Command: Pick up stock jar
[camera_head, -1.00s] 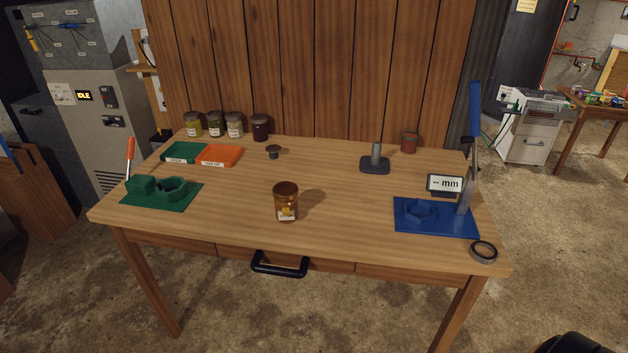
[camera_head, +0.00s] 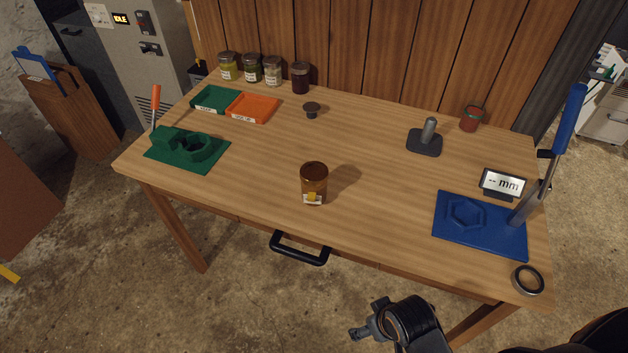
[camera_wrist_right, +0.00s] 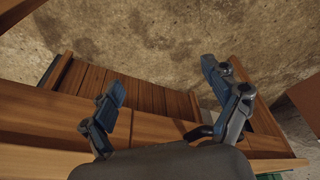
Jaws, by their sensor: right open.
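An amber-brown jar (camera_head: 313,185) with a pale label stands upright and alone near the front middle of the table. Several other labelled jars stand in a row at the back left, among them a dark one (camera_head: 300,78). Which of these is called the stock jar is not marked readably. My right gripper (camera_wrist_right: 163,80) is open and empty in the right wrist view, its fingers wide apart. No jar shows between them, only floor and brown wood. In the head view, my right arm is low in front of the table, apart from the amber jar. My left gripper is not in view.
A green fixture (camera_head: 187,149) lies left, near a green tray (camera_head: 209,99) and an orange tray (camera_head: 252,107). A blue lever fixture (camera_head: 480,226) and a ring (camera_head: 528,280) are right. A drawer handle (camera_head: 300,249) juts from the front. Table around the amber jar is clear.

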